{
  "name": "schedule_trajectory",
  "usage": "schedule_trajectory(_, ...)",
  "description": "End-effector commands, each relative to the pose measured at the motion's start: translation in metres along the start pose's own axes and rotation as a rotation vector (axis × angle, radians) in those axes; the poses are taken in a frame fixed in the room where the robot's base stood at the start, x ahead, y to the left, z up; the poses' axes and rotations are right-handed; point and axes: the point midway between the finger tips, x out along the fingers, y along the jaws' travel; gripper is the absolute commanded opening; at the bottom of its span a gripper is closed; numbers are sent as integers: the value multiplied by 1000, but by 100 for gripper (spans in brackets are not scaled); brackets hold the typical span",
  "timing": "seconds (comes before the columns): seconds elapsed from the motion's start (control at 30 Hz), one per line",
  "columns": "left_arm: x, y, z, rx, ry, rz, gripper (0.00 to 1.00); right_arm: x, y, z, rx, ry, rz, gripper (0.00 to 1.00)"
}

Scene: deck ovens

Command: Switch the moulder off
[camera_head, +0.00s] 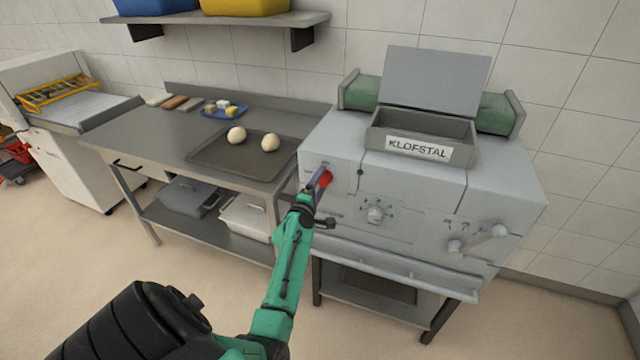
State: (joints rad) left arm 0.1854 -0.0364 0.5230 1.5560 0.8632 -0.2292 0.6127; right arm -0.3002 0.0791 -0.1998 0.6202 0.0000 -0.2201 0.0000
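The moulder (400,185) is a grey machine with a "KLOFSTAL" label on its open-topped hopper. On the left of its front face is a red button (327,178). A dial (376,214) and a lever (480,240) sit further right on the same face. My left gripper (321,180) is at the front face, its fingertips beside the red button, touching or very near it. From this angle I cannot tell whether its fingers are open or shut. My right gripper is not in view.
A steel table (140,130) stands left of the moulder. It carries a dark tray (215,160) with two dough balls and a blue tray (212,113). Lidded tubs sit on its lower shelf. The floor in front is clear.

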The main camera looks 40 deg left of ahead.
Motion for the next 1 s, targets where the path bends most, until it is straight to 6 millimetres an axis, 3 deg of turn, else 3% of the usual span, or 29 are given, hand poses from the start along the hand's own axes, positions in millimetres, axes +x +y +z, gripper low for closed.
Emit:
schedule_trajectory(0.23,-1,0,0,2,0,0,81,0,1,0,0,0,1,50)
schedule_trajectory(0.37,-11,0,0,3,-1,-2,81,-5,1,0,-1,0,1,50)
schedule_trajectory(0.57,-59,1,0,3,0,-4,81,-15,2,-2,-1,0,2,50)
schedule_trajectory(0.8,-124,-3,0,3,0,-4,81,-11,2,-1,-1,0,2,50)
schedule_trajectory(1.0,-145,-1,0,0,-1,-1,81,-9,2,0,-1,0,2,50)
